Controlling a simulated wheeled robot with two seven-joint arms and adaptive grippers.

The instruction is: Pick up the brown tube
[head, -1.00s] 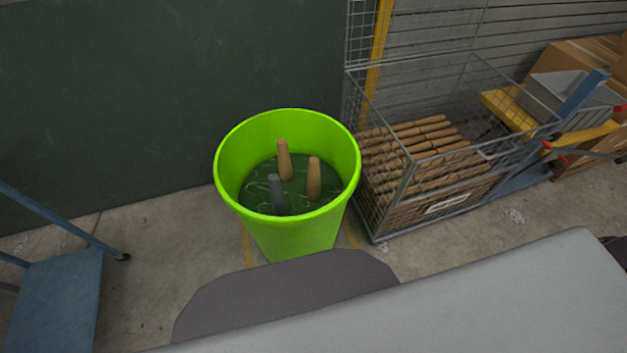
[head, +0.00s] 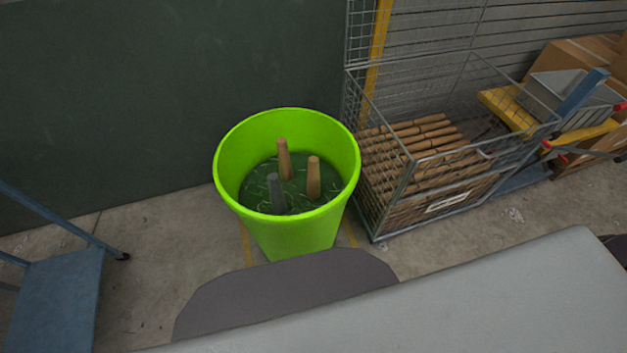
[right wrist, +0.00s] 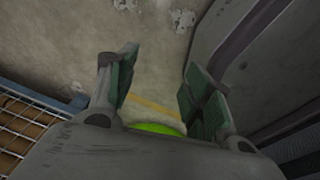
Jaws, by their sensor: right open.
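A bright green bucket (head: 228,160) stands on the floor in the head view. Inside it, two brown tubes stand up from a dark green surface: one at the back (head: 285,160) and one at the right (head: 313,178). A grey tube (head: 277,193) stands at the front left. My right gripper (right wrist: 155,90) is open and empty in the right wrist view, its two fingers apart above the floor. A sliver of the green bucket (right wrist: 156,128) shows below the fingers, mostly hidden by the gripper body. Neither gripper shows in the head view.
A wire cage (head: 405,190) holding several brown rods stands right of the bucket. A blue cart (head: 58,300) is at the left, and a dark green wall (head: 170,80) is behind. Cardboard boxes (head: 570,60) and a grey bin (head: 570,95) are at the right.

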